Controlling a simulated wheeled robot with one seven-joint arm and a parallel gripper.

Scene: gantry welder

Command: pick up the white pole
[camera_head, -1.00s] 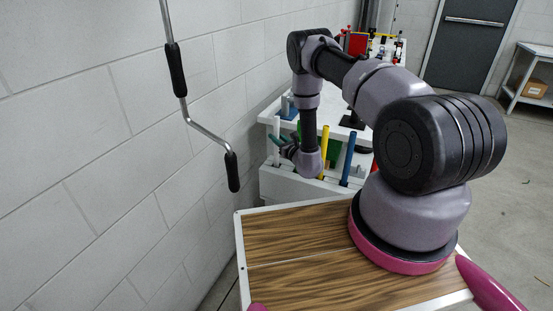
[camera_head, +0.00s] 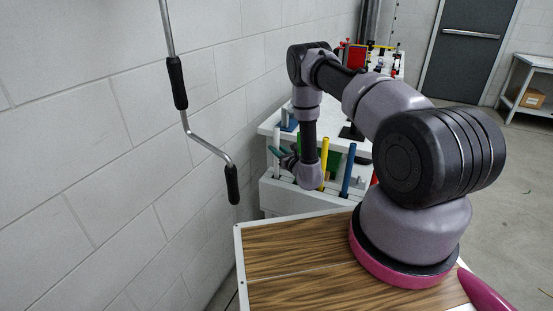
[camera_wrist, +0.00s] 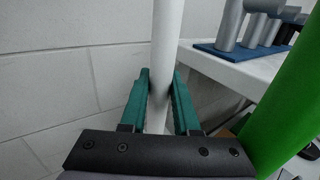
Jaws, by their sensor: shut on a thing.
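The white pole (camera_wrist: 166,45) stands upright in the wrist view and runs between the two green fingers of my gripper (camera_wrist: 160,92). The fingers are shut on it, one on each side. In the head view the white pole (camera_head: 276,145) shows at the left end of a white rack (camera_head: 285,192) that holds several coloured poles. My gripper (camera_head: 277,152) is at the pole there, partly hidden by my own arm. The pole's lower end is hidden in both views.
A green pole (camera_wrist: 290,95) stands close to the right of my gripper. Yellow (camera_head: 324,152) and blue (camera_head: 348,168) poles stand farther right in the rack. Grey cylinders (camera_wrist: 258,25) stand on a blue base on the table. A block wall (camera_head: 100,130) is close on the left.

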